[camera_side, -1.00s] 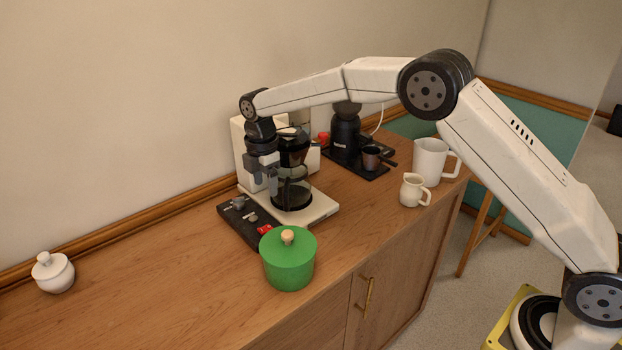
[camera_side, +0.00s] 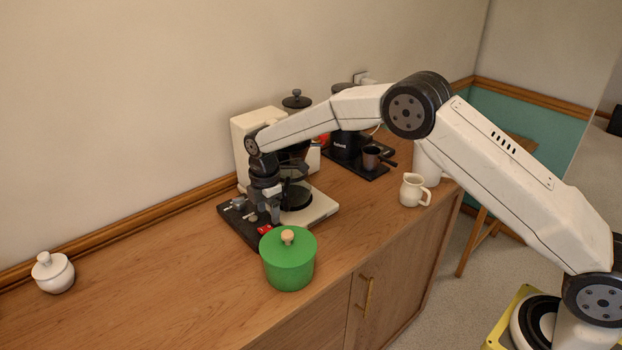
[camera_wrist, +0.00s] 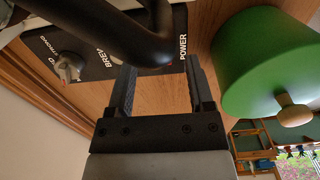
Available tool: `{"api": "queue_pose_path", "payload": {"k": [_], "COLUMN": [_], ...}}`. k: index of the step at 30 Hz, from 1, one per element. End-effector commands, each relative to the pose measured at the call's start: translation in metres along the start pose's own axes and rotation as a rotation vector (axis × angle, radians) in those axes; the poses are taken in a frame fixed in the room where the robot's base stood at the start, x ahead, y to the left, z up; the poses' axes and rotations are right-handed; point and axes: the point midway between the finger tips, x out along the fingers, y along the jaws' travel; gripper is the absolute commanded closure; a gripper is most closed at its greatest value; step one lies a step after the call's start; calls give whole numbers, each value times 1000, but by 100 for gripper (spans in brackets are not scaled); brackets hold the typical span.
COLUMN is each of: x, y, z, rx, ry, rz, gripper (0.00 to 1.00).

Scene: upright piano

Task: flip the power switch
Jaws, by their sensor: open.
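The red power switch (camera_side: 265,230) sits at the front end of the coffee maker's black control panel (camera_side: 235,218). In the wrist view, the panel (camera_wrist: 95,68) shows the words BREW and POWER, and a dark curved bar (camera_wrist: 140,40) hides most of the switch area. My gripper (camera_side: 275,217) is just above the panel, close behind the switch. Its two fingers are apart and empty in the wrist view (camera_wrist: 158,70), and their tips reach toward the POWER end. I cannot tell whether they touch anything.
A green lidded pot (camera_side: 288,262) stands close in front of the panel. The coffee maker (camera_side: 250,140) with its glass carafe is beside my gripper. A cream jug (camera_side: 412,190) stands to the right, a white sugar bowl (camera_side: 53,272) far left. The counter between is clear.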

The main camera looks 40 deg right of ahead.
Motion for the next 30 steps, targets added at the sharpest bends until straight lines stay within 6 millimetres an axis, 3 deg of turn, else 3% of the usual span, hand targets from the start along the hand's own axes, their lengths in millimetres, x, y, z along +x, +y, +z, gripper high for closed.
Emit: {"api": "queue_pose_path", "payload": {"k": [9,19,20,26,30], "x": [30,33,33,33,32], "y": [0,0,0,0,0], "z": [0,0,0,0,0], "rx": [0,0,0,0,0], "ry": [0,0,0,0,0], "rz": [2,2,2,2,2], "gripper": [32,32,36,99,100]}}
